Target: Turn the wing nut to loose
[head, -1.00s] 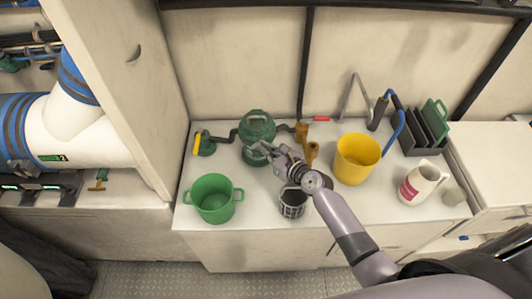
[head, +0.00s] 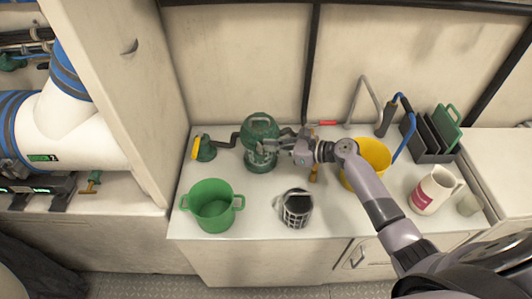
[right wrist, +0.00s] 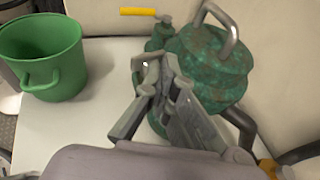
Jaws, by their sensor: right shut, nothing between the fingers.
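The dark green strainer body (head: 259,127) stands at the back of the white counter, with pipes leading off both sides. My right gripper (head: 272,147) is at its front right side, close to or touching it. In the right wrist view the strainer's ribbed green top (right wrist: 212,62) carries a grey metal arch (right wrist: 219,24). My right gripper (right wrist: 155,66) is shut and empty there, its fingertips in front of the green body. I cannot make out the wing nut clearly; the fingers may cover it. My left gripper is not in view.
A green pot (head: 211,207) and a dark strainer basket (head: 296,207) stand in front. A yellow bucket (head: 371,158), partly behind my arm, a white jug (head: 434,190) and a dark rack (head: 433,137) are to the right. A yellow-handled valve (head: 204,147) is at left.

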